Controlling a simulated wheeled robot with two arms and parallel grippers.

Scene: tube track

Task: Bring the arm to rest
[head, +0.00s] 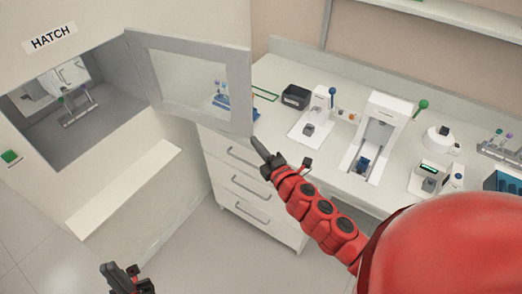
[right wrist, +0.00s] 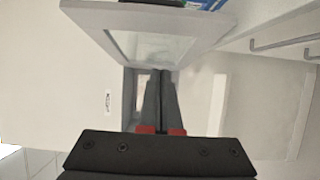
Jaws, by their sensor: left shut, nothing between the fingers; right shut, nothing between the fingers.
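My right gripper (head: 259,148) is at the end of the red arm, just by the lower free corner of the open hatch door (head: 243,90). Its fingers are shut and empty. In the right wrist view the shut fingers (right wrist: 161,78) point at the door's bottom edge; whether they touch it I cannot tell. My left gripper (head: 118,268) shows low at the bottom edge, shut and empty, with most of its arm out of view.
The hatch opening (head: 60,110) holds a rack (head: 78,108). A counter (head: 270,75) with lab devices, such as a white press-like machine (head: 385,120), and drawers (head: 240,180) stand right of the door. The floor (head: 200,260) between the grippers is clear.

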